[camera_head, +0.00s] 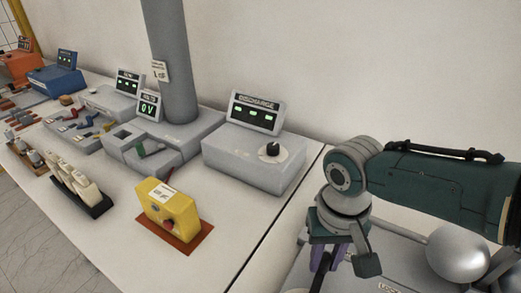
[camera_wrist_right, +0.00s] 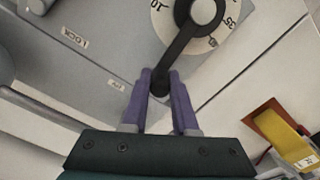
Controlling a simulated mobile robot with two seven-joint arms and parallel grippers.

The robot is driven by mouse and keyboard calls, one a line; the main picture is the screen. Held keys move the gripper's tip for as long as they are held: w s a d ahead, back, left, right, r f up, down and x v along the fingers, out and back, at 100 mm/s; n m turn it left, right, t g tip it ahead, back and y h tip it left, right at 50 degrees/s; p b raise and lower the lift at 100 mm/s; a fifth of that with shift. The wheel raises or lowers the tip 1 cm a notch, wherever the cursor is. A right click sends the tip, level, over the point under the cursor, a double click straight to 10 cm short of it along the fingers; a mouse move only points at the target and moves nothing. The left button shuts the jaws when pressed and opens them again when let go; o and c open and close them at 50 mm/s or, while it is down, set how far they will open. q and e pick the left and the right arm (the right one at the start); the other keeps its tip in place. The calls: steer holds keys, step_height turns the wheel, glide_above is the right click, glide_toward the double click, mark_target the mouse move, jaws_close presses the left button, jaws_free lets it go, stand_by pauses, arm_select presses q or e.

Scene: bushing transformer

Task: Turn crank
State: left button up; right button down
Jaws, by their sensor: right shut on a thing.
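The crank (camera_wrist_right: 180,48) is a black arm on a round grey hub over a white numbered dial (camera_wrist_right: 228,32) in the right wrist view. It slants down and left from the hub to its handle end. My right gripper (camera_wrist_right: 162,84) has purple fingers, one on each side of that handle end, and is shut on it. In the head view my right gripper (camera_head: 331,258) reaches down at the lower right; a dark piece of the crank shows beside its fingers, and the dial is hidden there. My left gripper is in neither view.
The crank's grey housing (camera_wrist_right: 95,50) has a "LOCK" label. A silver sphere (camera_head: 458,253) stands close to my right arm. A yellow box (camera_head: 168,208) on a brown plate and a grey "DISCHARGE" unit (camera_head: 245,157) stand on the white table to the left.

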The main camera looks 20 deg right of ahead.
steer(key=s+m+p, duration=0.1)
steer(key=d+m+p, duration=0.1)
steer(key=m, duration=0.1)
steer(key=shift+s+d+r, duration=0.15)
steer(key=shift+s+r, duration=0.05)
steer(key=shift+s, duration=0.2)
steer(key=s+m+p, duration=0.2)
steer(key=shift+d+m, duration=0.35)
steer(key=shift+m, duration=0.05)
steer(key=s+m+p, duration=0.2)
steer(key=shift+d+m, duration=0.15)
steer(key=shift+m, duration=0.15)
steer(key=s+m+p, duration=0.2)
steer(key=m, duration=0.1)
steer(key=shift+s+a+m, duration=0.2)
steer(key=shift+s+m, duration=0.1)
steer(key=shift+s+a+f+m+p, duration=0.1)
steer(key=shift+s+a+m+p, duration=0.15)
steer(key=shift+s+m+p, duration=0.5)
steer(key=m, duration=0.1)
steer(key=s+a+m, duration=0.1)
steer(key=m, duration=0.1)
steer(key=shift+s, duration=0.25)
steer(key=s+a+m, duration=0.1)
steer(key=m, duration=0.1)
steer(key=a+m+p, duration=0.1)
steer(key=shift+s+a+f+m, duration=0.1)
steer(key=shift+s+m, duration=0.25)
steer(key=shift+s+a, duration=0.25)
steer(key=shift+a, duration=0.3)
